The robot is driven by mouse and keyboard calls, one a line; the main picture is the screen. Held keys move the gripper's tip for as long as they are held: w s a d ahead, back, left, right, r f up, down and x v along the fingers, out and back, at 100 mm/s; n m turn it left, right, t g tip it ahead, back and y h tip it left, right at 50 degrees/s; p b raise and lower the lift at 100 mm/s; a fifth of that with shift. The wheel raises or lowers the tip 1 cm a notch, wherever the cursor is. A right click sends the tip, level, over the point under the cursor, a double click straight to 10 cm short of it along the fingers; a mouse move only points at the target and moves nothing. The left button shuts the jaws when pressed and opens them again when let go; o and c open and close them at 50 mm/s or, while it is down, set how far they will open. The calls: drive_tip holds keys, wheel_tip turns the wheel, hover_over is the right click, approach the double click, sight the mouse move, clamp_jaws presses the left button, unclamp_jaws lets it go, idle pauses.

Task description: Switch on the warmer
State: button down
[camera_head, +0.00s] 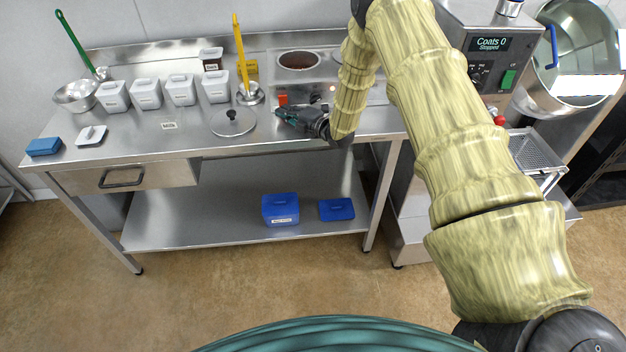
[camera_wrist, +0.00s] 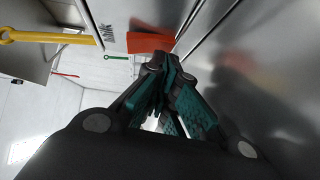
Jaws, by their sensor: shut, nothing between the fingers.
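The warmer (camera_head: 318,75) is a steel box at the back of the counter, with a round well of dark brown contents (camera_head: 299,61) in its top. A red switch (camera_head: 283,99) is on the left of its front, and it shows as an orange-red block in the wrist view (camera_wrist: 150,42). My gripper (camera_head: 280,113) is shut and empty, its tips just below and in front of the switch. In the wrist view, the fingertips (camera_wrist: 158,62) are close to the switch's lower edge; I cannot tell whether they touch. Whether the switch is on or off is unclear.
A glass lid (camera_head: 232,122) lies left of my gripper. A yellow-handled ladle (camera_head: 241,55) stands in a small bowl behind it. Several white lidded tubs (camera_head: 180,90) line the counter's back. The coating machine (camera_head: 490,50) stands to the right.

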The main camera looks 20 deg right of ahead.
drive_tip(key=shift+s+r+p, duration=0.2)
drive_tip(key=shift+r+p, duration=0.15)
drive_tip(key=shift+p, duration=0.2)
